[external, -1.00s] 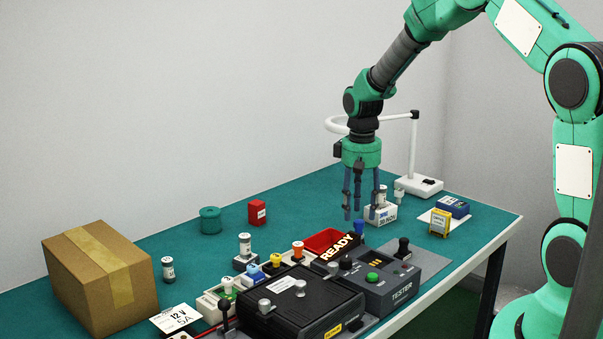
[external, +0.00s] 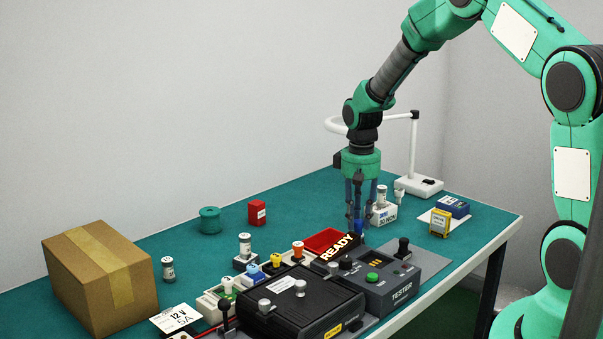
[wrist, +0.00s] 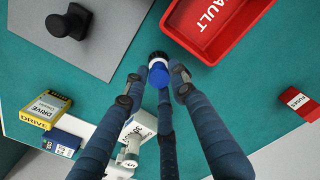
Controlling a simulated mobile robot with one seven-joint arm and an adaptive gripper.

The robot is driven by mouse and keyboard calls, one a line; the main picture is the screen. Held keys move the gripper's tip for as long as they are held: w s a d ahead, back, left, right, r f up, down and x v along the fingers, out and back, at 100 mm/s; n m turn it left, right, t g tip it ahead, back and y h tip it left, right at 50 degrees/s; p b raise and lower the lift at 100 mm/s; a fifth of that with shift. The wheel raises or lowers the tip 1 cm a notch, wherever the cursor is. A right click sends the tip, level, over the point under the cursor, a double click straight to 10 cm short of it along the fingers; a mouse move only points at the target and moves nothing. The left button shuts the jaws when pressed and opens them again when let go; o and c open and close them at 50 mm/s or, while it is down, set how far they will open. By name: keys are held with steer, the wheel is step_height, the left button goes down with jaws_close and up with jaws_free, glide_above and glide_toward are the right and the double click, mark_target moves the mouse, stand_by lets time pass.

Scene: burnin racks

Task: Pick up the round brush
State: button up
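The round brush (wrist: 158,73), blue with a dark bristled end, stands on the green bench top in the wrist view. It shows between the fingertips of my gripper (wrist: 155,84), near the red tray. The three dark blue fingers look spread around it, with a visible gap at the left finger; contact on the right side is hard to tell. In the external view my gripper (external: 357,222) is low over the bench behind the tester, and its fingers mostly hide the brush.
The red FAULT tray (external: 323,238) and the grey tester (external: 400,283) stand close by. A white box with a small jar (external: 383,214) is just right of the fingers. The yellow drive box (external: 440,222) is farther right.

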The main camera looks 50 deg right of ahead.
mark_target(360, 221)
jaws_close()
steer(key=shift+r, duration=0.1)
steer(key=shift+r, duration=0.45)
steer(key=r, duration=0.2)
steer(key=shift+s+r+p, duration=0.25)
steer(key=shift+r+p, duration=0.05)
steer(key=shift+p, duration=0.05)
steer(key=s+a, duration=0.2)
steer(key=s, duration=0.5)
steer(key=s+a+r+p, duration=0.1)
steer(key=s+a, duration=0.1)
steer(key=s, duration=0.5)
steer(key=shift+s+a+r, duration=0.15)
steer(key=shift+s+a, duration=0.2)
steer(key=shift+s, duration=0.05)
